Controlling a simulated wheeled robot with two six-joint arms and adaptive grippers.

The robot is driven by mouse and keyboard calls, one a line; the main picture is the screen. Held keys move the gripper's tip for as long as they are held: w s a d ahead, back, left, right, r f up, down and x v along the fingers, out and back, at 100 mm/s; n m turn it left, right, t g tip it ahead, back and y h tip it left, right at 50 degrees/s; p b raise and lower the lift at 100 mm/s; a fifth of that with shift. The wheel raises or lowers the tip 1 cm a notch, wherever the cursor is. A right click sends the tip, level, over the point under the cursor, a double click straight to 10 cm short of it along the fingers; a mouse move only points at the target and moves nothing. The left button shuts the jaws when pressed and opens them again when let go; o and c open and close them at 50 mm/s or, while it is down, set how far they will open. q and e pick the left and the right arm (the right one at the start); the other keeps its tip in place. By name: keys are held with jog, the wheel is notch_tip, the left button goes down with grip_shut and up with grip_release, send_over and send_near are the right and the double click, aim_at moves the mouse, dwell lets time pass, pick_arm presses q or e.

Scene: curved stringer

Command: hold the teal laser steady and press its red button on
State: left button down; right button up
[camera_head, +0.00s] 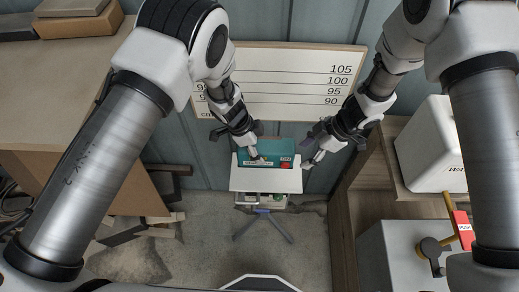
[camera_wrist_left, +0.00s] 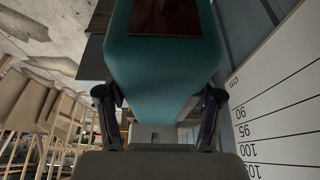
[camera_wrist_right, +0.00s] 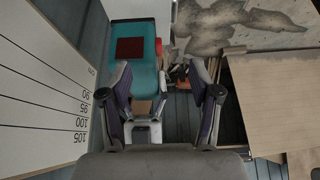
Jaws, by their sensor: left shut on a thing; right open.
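The teal laser (camera_head: 283,148) stands on a small white platform (camera_head: 265,180) on a tripod. Its red button (camera_head: 286,164) is on the right part of the side facing me; a bit of red also shows at its right edge in the right wrist view (camera_wrist_right: 158,46). My left gripper (camera_head: 256,157) is shut on the laser, whose teal body (camera_wrist_left: 160,62) fills the space between its fingers in the left wrist view. My right gripper (camera_head: 312,160) is open and empty, just right of the laser and apart from it. A dark red panel (camera_wrist_right: 130,49) marks the laser's top.
A white board with a centimetre scale (camera_head: 285,62) stands behind the laser. A wooden table (camera_head: 50,80) is at the left. At the right are a white box (camera_head: 430,150) and a grey box with a handle and red tag (camera_head: 385,260).

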pick_arm(q)
jog(key=shift+f, duration=4.35)
jog(key=shift+f, duration=0.55)
pick_arm(e)
grip_shut()
